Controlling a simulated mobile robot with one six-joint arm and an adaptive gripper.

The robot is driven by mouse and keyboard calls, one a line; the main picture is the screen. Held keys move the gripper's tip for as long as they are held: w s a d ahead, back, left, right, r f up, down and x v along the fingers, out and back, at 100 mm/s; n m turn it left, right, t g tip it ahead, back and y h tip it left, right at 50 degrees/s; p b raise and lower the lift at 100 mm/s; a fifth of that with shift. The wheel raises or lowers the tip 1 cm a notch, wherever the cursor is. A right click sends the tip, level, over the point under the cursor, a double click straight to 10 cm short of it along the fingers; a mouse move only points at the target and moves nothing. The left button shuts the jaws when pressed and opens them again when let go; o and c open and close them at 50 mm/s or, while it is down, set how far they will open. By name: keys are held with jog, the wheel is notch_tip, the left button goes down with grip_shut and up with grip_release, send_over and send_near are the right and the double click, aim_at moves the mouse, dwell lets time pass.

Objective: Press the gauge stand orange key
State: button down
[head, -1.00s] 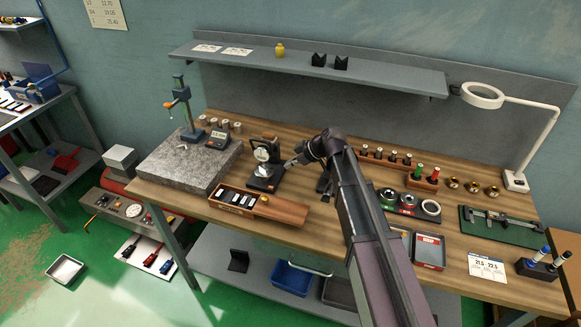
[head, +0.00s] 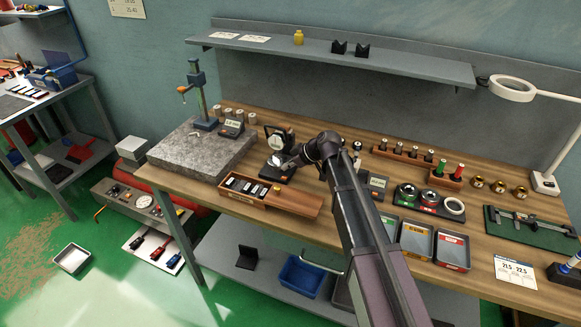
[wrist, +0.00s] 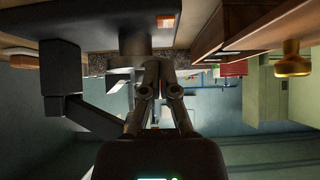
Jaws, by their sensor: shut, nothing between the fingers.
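The gauge stand (head: 274,140) is a small black stand with a round pale dial, on the wooden bench right of the granite plate. Its dark base (wrist: 75,22) spans the upper left of the wrist view, which looks upside down. The small orange key (wrist: 165,20) shows on that base in the wrist view; I cannot make it out in the head view. My gripper (wrist: 159,66) is shut and empty, its fingertips close to the base, near the key. Whether they touch is unclear.
The granite plate (head: 185,160) carries a blue column stand (head: 204,105) and a display unit (head: 231,127). An open wooden box (head: 290,198) lies in front of the gauge stand; a brass knob (wrist: 293,58) shows near it in the wrist view. Another display (head: 376,182) stands right of my arm.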

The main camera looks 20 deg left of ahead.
aim_at(284, 178)
jog(key=shift+f+b, duration=1.1)
jog(key=shift+f, duration=0.3)
